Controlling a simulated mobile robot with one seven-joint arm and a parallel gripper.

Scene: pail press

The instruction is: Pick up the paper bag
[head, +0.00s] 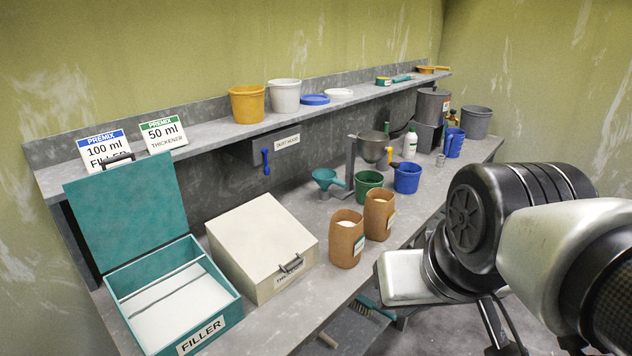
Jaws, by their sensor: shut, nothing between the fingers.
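Two open brown paper bags stand upright on the front part of the bench, each with pale contents at its top. The nearer bag (346,248) is to the right of the cream box, and the other bag (378,221) stands just behind it to the right. My arm fills the lower right of the head view, in front of the bench's right part. I cannot make out my gripper's fingertips in this view. Nothing is seen touching either bag.
A green funnel (326,179), green cup (367,183) and blue jug (407,178) stand behind the bags. The closed cream box (264,232) and open teal filler box (216,270) are left. A shelf (220,134) with pails runs along the back.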

